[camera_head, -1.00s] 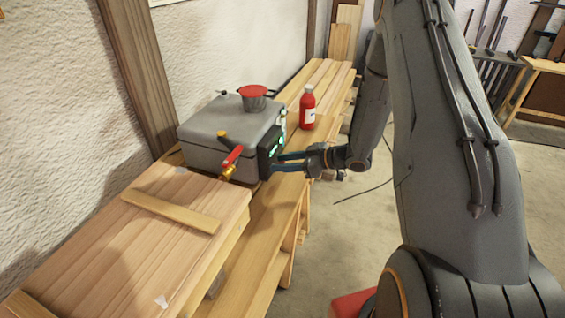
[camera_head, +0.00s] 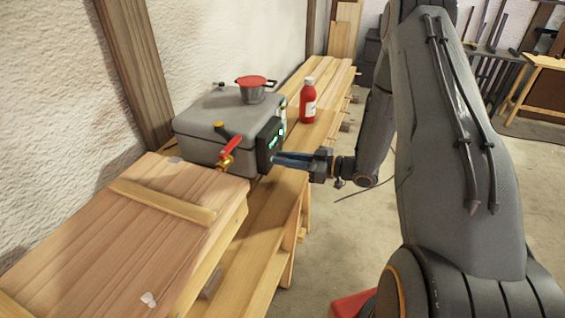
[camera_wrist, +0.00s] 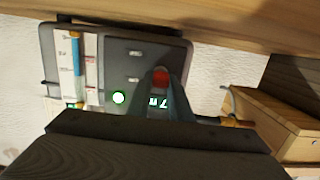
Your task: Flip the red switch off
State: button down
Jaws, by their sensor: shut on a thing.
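The red switch (camera_wrist: 160,77) is a small round-tipped part on the dark control panel (camera_wrist: 118,62) in the wrist view. The panel also shows on the side of the grey box (camera_head: 205,152) in the head view, where my gripper hides the switch. My gripper (camera_head: 276,159) reaches the panel from the right, its blue fingers close together. In the wrist view my gripper (camera_wrist: 163,84) is shut on the red switch. I cannot tell clearly which way the switch is set.
A red-handled valve (camera_head: 229,150) sticks out of the box front. A red bottle (camera_head: 308,103) stands behind on the bench. Open floor lies right of the bench.

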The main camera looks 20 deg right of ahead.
jog(key=f+t+y+b, duration=0.1)
jog(key=t+y+b, duration=0.1)
jog(key=b, duration=0.2)
jog(key=shift+d+f+y, duration=0.1)
jog(key=shift+f+y, duration=0.2)
jog(key=shift+f, duration=0.1)
jog(key=y+b, duration=0.1)
jog(key=b, duration=0.1)
jog(key=shift+f+t+b, duration=0.2)
jog(key=shift+t+b, duration=0.1)
jog(key=shift+t, duration=0.1)
jog(key=shift+y, duration=0.4)
jog(key=shift+r, duration=0.1)
jog(key=c, duration=1.6)
grip_release()
jog(key=b+v, duration=0.2)
jog(key=v, duration=0.5)
jog(key=shift+s+d+f, duration=0.2)
jog(key=shift+f, duration=0.05)
